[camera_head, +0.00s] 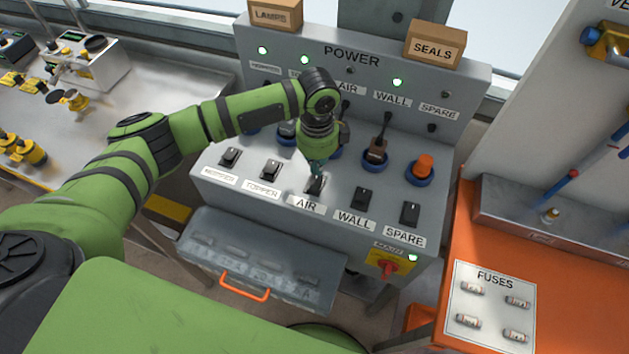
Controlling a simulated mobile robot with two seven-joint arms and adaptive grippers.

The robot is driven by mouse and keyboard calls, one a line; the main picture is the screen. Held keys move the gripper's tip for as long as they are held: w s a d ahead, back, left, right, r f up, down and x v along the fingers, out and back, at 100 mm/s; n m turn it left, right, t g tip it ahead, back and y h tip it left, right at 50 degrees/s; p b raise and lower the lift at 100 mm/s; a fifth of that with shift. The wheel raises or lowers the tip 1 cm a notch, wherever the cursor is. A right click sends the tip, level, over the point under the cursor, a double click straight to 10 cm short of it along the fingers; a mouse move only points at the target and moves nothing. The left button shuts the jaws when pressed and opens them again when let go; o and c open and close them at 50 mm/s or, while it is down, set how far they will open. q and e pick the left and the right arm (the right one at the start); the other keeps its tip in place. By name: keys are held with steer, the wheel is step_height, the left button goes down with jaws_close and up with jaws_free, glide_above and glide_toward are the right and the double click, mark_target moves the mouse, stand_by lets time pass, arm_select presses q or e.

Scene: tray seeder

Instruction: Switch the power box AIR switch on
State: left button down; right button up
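The grey power box (250,208) stands in the middle with a row of black rocker switches on its sloped front. The AIR switch (313,187) is third from the left, above its AIR label (306,205). My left gripper (317,171) points down right over the AIR switch and partly hides it. Its fingertips look close together with nothing between them; I cannot tell whether they touch the switch. The AIR lamp (351,70) on the back panel is dark. My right gripper is not in view.
Neighbouring switches are TOPPER (271,169) and WALL (364,197). Lamps for WALL (397,82) and the two left channels are lit. A red-yellow MAIN knob (388,264), an open lower drawer with an orange handle (245,287) and a FUSES plate (493,290) are nearby.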

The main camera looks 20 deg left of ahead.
mark_target(317, 177)
arm_select(q)
steer(key=shift+s+f+b, duration=0.1)
steer(key=shift+f+b, duration=0.5)
steer(key=shift+f, duration=0.75)
stand_by(0.8)
step_height(317, 177, up, 7)
steer(key=p, duration=0.8)
steer(key=shift+r, duration=0.1)
stand_by(0.4)
